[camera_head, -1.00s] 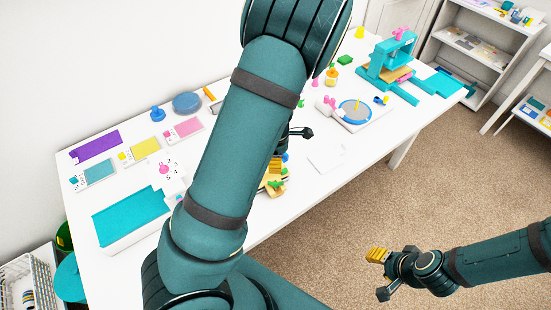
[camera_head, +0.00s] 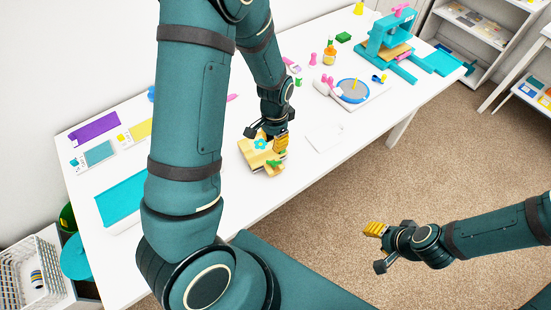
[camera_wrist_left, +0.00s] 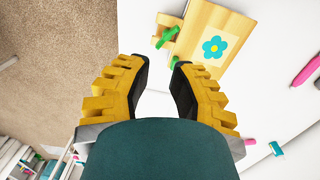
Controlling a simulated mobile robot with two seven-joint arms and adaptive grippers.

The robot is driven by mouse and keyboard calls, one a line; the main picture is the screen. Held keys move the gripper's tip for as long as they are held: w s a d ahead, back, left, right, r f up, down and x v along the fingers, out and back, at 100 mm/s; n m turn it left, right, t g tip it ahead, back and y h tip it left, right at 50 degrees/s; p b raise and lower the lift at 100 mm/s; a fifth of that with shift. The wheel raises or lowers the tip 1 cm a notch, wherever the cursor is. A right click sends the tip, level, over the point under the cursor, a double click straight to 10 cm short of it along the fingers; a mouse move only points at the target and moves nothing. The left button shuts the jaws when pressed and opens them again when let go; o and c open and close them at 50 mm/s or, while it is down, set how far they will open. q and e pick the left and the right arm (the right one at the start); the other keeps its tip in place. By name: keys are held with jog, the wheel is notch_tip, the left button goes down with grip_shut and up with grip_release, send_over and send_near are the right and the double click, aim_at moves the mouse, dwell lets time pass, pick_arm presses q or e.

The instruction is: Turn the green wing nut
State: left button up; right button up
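The green wing nut (camera_head: 275,163) sits on the near right part of a small wooden press (camera_head: 252,158) with a blue flower on its top. The press lies on the white table, left of centre. In the left wrist view the green wing nut (camera_wrist_left: 171,36) shows above the fingers, at the left side of the press (camera_wrist_left: 207,30). My left gripper (camera_head: 279,143) is over the right side of the press. The left wrist view shows its yellow fingers (camera_wrist_left: 163,66) open, with nothing between them and the nut beyond the tips. My right gripper (camera_head: 375,245) hangs over the carpet, away from the table.
A white sheet (camera_head: 324,136) lies right of the press. A blue round plate (camera_head: 353,91) with pink parts and a teal frame press (camera_head: 386,45) stand farther right. Coloured trays, including a purple one (camera_head: 94,127), lie left. My arm hides part of the table.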

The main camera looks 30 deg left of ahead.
aim_at(274, 163)
pick_arm(q)
jog(key=f+m, duration=0.2)
jog(key=f, duration=0.2)
jog(key=f+m, duration=0.3)
jog(key=f, duration=0.1)
jog(key=w+f+m, duration=0.1)
jog(key=f+m, duration=0.1)
jog(key=f, duration=0.2)
jog(key=shift+a+f+t, duration=0.1)
jog(key=shift+f+t, duration=0.2)
jog(key=shift+f, duration=0.05)
grip_shut()
